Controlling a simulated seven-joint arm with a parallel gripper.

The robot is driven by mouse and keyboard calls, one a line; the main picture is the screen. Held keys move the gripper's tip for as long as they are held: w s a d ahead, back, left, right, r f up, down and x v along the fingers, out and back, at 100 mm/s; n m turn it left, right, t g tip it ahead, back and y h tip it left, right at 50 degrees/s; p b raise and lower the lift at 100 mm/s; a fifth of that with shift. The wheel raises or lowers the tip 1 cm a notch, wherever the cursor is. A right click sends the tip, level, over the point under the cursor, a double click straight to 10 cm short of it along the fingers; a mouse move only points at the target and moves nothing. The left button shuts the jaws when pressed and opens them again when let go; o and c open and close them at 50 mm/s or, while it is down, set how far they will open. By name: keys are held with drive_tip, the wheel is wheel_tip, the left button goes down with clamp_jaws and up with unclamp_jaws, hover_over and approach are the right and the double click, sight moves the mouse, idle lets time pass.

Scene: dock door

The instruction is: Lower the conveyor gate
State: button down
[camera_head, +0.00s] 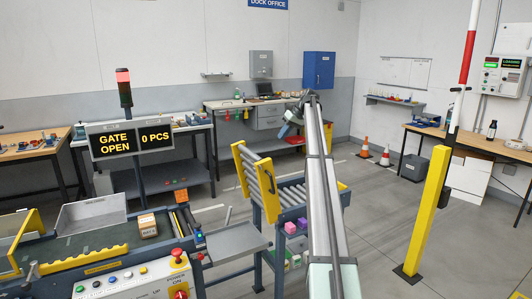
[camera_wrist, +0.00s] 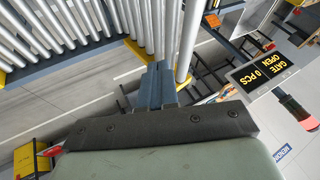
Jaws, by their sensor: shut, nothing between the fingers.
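The conveyor gate (camera_head: 255,180) is a short roller section with yellow side rails, raised and tilted steeply up at the near end of the roller conveyor (camera_head: 298,192). A dark handle shows on its right yellow rail. The sign (camera_head: 129,140) reads "GATE OPEN" and "0 PCS"; it also shows in the wrist view (camera_wrist: 264,72). My gripper (camera_head: 287,128) is beyond and above the gate, at the far end of my arm. In the wrist view my gripper (camera_wrist: 158,82) is shut and empty, with grey rollers (camera_wrist: 80,25) beyond it. I cannot tell whether it touches anything.
A belt conveyor (camera_head: 95,245) with a small box (camera_head: 147,226) and a control panel (camera_head: 135,280) stands at left. A grey plate (camera_head: 235,240) lies between it and the gate. Bins fill the shelf under the rollers. A yellow post (camera_head: 428,210) stands right, with open floor between.

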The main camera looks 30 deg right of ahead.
drive_tip(key=w+a+f, duration=0.3)
drive_tip(key=a+f, duration=0.5)
drive_tip(key=f, duration=0.1)
drive_tip(key=shift+w, duration=0.25)
drive_tip(key=shift+a, duration=0.2)
